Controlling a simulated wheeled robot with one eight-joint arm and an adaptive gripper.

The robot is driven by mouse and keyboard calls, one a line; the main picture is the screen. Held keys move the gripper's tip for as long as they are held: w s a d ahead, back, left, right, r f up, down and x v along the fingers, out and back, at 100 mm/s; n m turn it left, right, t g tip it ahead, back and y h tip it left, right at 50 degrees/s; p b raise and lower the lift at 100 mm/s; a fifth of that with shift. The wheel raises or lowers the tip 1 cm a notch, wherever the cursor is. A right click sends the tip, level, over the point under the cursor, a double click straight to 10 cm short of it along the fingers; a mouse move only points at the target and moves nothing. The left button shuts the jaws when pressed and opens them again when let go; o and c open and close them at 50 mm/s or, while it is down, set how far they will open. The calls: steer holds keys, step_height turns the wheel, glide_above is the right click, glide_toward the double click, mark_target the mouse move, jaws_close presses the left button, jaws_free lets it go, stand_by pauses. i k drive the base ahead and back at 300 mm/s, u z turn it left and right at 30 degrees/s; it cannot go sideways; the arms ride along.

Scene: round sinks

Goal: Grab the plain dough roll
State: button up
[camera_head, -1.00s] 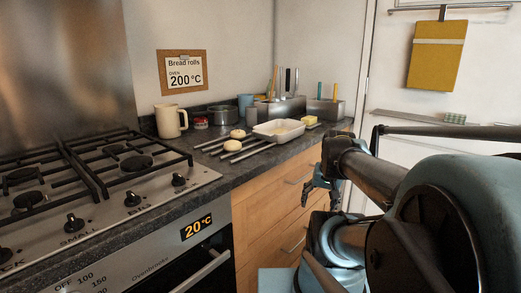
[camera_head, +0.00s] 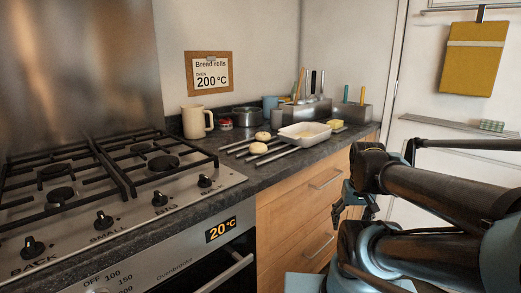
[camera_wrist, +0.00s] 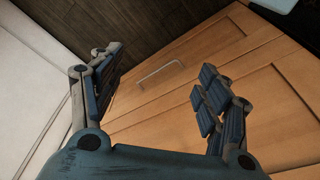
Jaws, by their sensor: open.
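Two small round dough rolls sit by the metal rails on the dark counter in the head view. The nearer roll (camera_head: 258,148) looks pale and plain. The farther roll (camera_head: 262,136) seems to have a darker mark on top, but it is too small to be sure. My gripper (camera_head: 352,207) is in front of the wooden drawers, below the counter top and to the right of the rolls. In the wrist view my gripper (camera_wrist: 155,68) is open and empty, its fingers spread before the drawer fronts. No roll shows in the wrist view.
A white baking dish (camera_head: 304,136) stands right of the rolls on the rails (camera_head: 274,156). A cream jug (camera_head: 196,122), a dark pot (camera_head: 246,117) and utensil holders (camera_head: 352,114) stand behind. The gas hob (camera_head: 120,195) is at left. The counter's front edge lies between gripper and rolls.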

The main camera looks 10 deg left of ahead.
mark_target(257, 148)
steer(key=z, duration=0.5)
steer(key=k, duration=0.9)
steer(key=u, duration=0.5)
